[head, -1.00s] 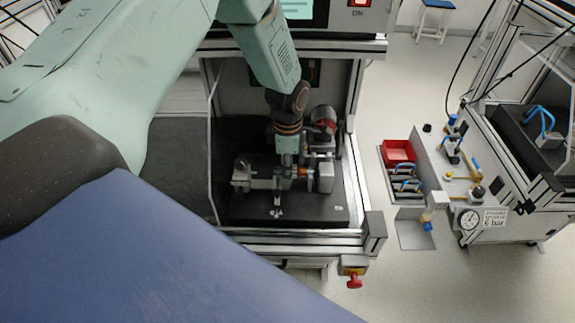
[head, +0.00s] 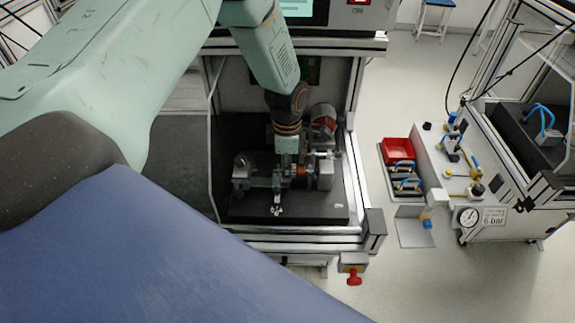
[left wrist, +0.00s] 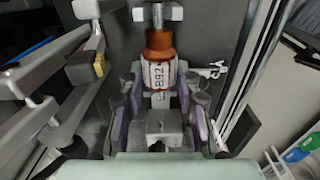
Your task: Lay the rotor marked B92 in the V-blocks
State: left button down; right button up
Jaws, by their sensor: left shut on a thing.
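The rotor (left wrist: 160,72) has a copper-orange winding, a pale shaft and a white label with red characters that look like B92. It lies between the purple-sided fingers of my left gripper (left wrist: 158,100), which is shut on it. The far shaft end is at a pale block (left wrist: 157,13); whether it rests in it or sits just above, I cannot tell. In the head view my left gripper (head: 286,168) is low over the fixture, with the rotor's orange part (head: 301,170) just right of it. Supports stand at the left (head: 241,172) and right (head: 325,174). My right gripper is not in view.
The fixture stands on a dark plate (head: 310,210) inside a framed cell. A red-and-grey motor-like part (head: 323,118) is close behind the gripper. The cell's front rail (head: 290,240) and a red stop button (head: 354,278) are in front. A red bin (head: 398,150) is at right.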

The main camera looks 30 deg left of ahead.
pick_arm(q)
jog(key=c, duration=0.9)
grip_release()
jog(key=shift+c, duration=0.2)
jog(key=shift+o, duration=0.4)
notch_tip(320, 180, up, 12)
jog(key=shift+s, duration=0.1)
